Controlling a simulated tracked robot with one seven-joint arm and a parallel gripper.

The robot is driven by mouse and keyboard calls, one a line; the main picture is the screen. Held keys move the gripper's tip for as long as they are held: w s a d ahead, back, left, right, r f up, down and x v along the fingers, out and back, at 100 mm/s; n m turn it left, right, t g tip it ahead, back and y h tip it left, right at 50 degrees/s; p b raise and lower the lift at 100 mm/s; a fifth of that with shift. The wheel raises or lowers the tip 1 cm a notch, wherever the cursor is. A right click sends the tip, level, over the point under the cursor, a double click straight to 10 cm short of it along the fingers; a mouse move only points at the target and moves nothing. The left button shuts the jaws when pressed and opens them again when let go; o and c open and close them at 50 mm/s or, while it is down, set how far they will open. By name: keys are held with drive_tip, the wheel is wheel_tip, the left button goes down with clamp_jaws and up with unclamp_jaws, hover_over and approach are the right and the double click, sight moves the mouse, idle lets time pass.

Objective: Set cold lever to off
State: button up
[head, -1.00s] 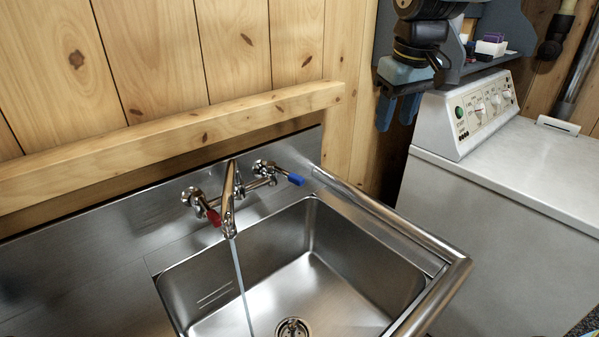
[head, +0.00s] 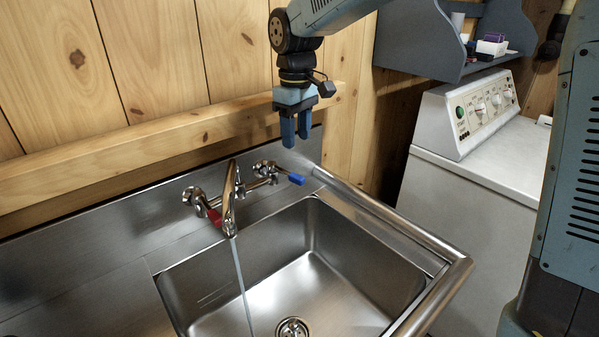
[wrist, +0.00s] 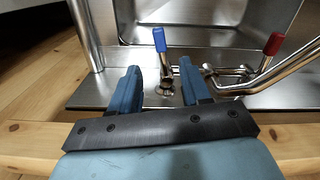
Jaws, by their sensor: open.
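The cold lever, with a blue grip (head: 296,179), is on the right side of the chrome faucet (head: 229,197). It points right and toward the front of the sink. The hot lever, with a red grip (head: 214,217), is on the left. Water runs from the spout into the basin. My gripper (head: 295,146) is open and empty, pointing down above the blue lever and apart from it. In the wrist view, the blue lever (wrist: 159,40) shows beyond and between my fingertips (wrist: 160,72), and the red lever (wrist: 273,44) is to the right.
The steel sink (head: 420,235) has a raised rounded rim on its right. A wooden rail (head: 150,145) runs along the wall behind the faucet. A white washer (head: 470,190) stands right, below a grey shelf (head: 415,45). The space above the basin is clear.

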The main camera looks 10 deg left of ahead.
sight(297, 176)
wheel_tip(297, 176, down, 11)
drive_tip(key=shift+r, duration=0.2)
drive_tip(key=shift+c, duration=0.2)
clamp_jaws()
idle(0.4)
idle(0.3)
